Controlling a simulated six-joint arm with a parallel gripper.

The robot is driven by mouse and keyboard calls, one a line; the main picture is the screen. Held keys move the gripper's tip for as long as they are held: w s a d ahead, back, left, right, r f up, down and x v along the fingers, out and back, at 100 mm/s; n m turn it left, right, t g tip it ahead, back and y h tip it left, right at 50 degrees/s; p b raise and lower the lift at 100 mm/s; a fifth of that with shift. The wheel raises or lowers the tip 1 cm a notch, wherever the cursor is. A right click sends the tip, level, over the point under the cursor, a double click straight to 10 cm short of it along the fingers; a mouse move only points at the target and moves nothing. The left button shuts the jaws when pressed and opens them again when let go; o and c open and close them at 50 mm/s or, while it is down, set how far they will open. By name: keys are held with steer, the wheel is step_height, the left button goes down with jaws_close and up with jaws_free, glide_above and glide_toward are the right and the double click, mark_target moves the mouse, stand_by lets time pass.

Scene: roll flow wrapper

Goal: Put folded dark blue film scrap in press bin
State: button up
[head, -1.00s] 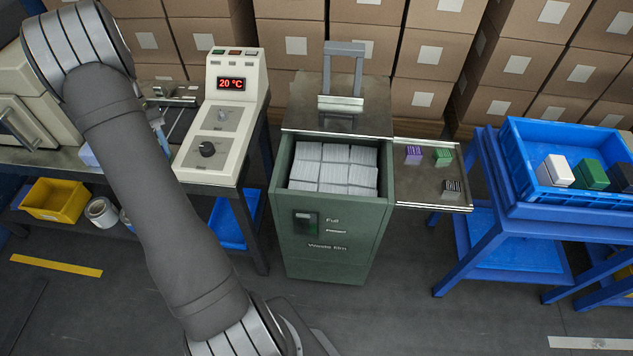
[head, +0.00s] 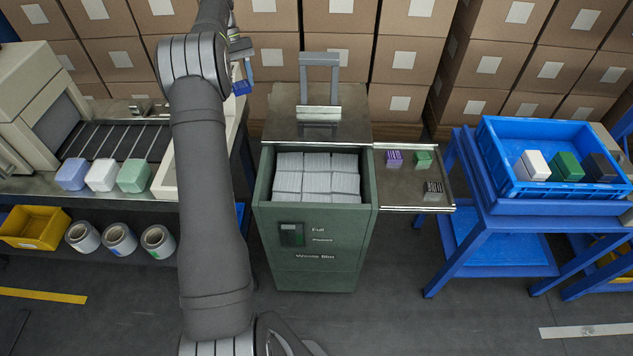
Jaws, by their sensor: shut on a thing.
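My gripper (head: 240,74) is at the upper middle left, in front of the stacked cartons and to the left of the press bin. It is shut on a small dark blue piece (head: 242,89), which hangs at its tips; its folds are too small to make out. The press bin (head: 318,275) is a green cabinet marked "Waste film" and "Full". Its open top section holds light grey packed blocks (head: 315,178) in rows. A metal plate with a grey handle frame (head: 319,75) stands at the bin's back.
A side shelf (head: 405,195) right of the bin carries a purple, a green and a black-striped piece. A blue crate (head: 500,180) with white, green and black blocks stands further right. A conveyor (head: 118,142) with three blocks is at left. Cartons fill the back.

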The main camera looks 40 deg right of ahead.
steer(key=s+d+f+n+h, duration=0.2)
steer(key=s+d+f+n, duration=0.5)
steer(key=s+f, duration=0.4)
steer(key=n+t+h, duration=0.1)
steer(key=n+h, duration=0.1)
steer(key=n, duration=0.3)
glide_above(334, 189)
steer(key=a, duration=0.1)
steer(key=f, duration=1)
steer(key=w+f, duration=0.1)
steer(key=f, duration=0.4)
steer(key=shift+f, duration=2.35)
steer(key=shift+f, duration=0.1)
steer(key=o, duration=1)
steer(key=shift+c, duration=0.2)
